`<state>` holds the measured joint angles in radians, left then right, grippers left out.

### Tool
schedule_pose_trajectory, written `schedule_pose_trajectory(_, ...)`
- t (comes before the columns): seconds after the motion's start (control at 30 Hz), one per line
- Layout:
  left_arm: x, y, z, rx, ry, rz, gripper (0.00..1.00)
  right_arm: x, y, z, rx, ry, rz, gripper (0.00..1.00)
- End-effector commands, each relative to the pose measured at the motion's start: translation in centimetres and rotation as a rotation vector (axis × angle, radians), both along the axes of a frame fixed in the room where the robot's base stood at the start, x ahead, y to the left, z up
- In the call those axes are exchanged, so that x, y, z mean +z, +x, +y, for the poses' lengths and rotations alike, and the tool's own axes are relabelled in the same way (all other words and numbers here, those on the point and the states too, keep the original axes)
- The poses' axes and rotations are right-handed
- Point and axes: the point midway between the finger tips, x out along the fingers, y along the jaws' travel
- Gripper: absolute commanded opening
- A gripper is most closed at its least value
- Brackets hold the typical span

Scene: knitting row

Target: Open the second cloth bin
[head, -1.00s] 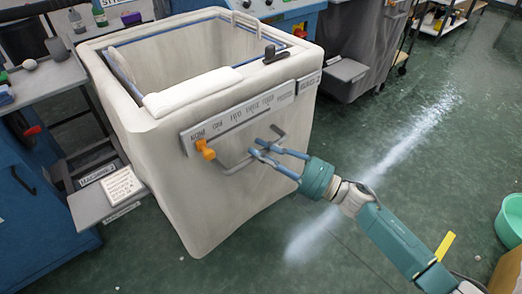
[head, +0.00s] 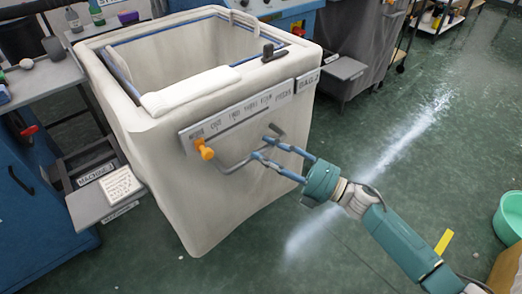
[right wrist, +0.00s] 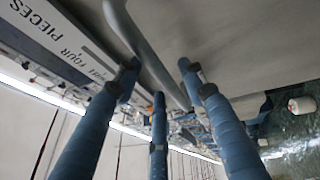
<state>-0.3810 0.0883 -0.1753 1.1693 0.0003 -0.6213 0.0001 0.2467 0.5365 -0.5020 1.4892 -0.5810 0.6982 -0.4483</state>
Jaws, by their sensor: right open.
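The cream cloth bin (head: 225,190) stands at the centre of the head view, its top uncovered and its inside showing. Its front has a label plate with a tag that looks like "BAG 2" (head: 307,84), an orange knob (head: 206,152) and a bent grey handle bar (head: 234,167). My right gripper (head: 262,148) is open at the handle. In the right wrist view the grey bar (right wrist: 150,55) runs between the spread fingers of the gripper (right wrist: 160,80). I cannot tell whether they touch it. My left gripper is not in view.
A grey worktable (head: 45,82) with bottles and a blue cabinet (head: 30,200) stand left of the bin. A dark grey bin (head: 360,45) stands behind right. A green basin (head: 510,218) is at the right edge. The floor right of the bin is mostly clear.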

Motion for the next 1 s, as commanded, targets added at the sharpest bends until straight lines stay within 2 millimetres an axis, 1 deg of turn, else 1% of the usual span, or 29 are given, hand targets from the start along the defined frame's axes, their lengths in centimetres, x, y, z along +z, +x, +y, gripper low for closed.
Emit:
schedule_pose_trajectory(0.1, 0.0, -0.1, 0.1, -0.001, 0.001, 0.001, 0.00, -0.7, -1.4, -2.2, -0.001, -0.004, 0.004, 0.41)
schedule_pose_trajectory(0.3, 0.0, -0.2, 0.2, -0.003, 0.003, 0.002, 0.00, -1.4, -3.5, -5.8, -0.001, -0.004, 0.004, 0.41)
schedule_pose_trajectory(0.4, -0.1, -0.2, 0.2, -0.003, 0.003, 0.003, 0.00, -1.7, -4.3, -7.1, 0.000, -0.004, 0.003, 0.41)
schedule_pose_trajectory(0.5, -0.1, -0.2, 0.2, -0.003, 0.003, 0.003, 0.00, -1.8, -4.9, -8.0, 0.000, -0.003, 0.002, 0.41)
schedule_pose_trajectory(0.67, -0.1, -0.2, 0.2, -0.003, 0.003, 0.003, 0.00, -1.9, -5.2, -8.6, 0.000, -0.002, 0.000, 0.41)
schedule_pose_trajectory(1.0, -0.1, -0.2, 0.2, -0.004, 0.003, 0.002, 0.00, -1.9, -5.2, -8.6, 0.000, -0.002, 0.000, 0.41)
